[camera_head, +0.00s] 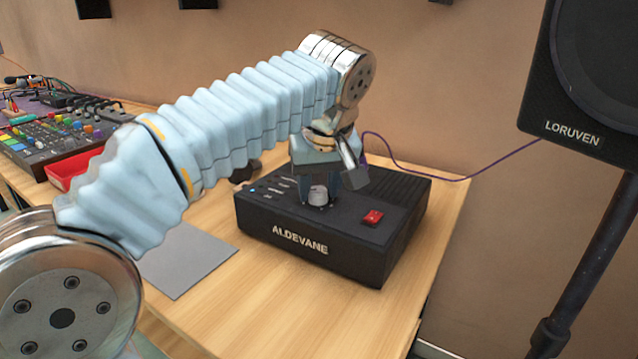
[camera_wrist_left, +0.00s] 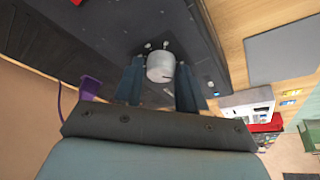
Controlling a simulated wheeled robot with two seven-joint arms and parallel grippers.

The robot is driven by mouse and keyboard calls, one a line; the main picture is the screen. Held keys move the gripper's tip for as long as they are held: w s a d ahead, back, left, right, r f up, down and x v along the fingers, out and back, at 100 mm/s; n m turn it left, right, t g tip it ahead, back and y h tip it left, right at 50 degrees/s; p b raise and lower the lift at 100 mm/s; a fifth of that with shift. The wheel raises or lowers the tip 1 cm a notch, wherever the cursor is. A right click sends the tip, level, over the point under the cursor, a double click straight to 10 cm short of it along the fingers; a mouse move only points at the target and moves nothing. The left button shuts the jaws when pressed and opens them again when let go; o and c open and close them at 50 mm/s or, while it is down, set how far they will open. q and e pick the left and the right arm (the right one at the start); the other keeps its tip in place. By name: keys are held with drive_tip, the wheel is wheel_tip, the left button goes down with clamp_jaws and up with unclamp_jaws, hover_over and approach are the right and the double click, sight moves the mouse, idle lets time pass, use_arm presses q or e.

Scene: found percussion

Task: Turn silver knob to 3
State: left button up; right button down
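The silver knob (camera_head: 318,195) stands on top of the black ALDEVANE box (camera_head: 300,240). My left gripper (camera_head: 319,188) reaches down over it from above, with one finger on each side. In the left wrist view the knob (camera_wrist_left: 160,67) fills the gap between the two fingers (camera_wrist_left: 160,82), which look shut on its sides. A small dark mark shows on the knob's face, near its lower edge in that view. A few pale scale marks show by the knob; their numbers are too small to read. My right gripper is in neither view.
A red switch (camera_head: 373,217) sits on the box, right of the knob. A grey sheet (camera_head: 186,262) lies on the wooden table (camera_head: 290,320). A mixer (camera_head: 62,135) and red tray (camera_head: 72,170) stand at left. A LORUVEN speaker (camera_head: 585,85) is at right.

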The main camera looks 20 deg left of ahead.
use_arm(q)
drive_tip(key=c, duration=0.6)
drive_tip(key=shift+c, duration=0.2)
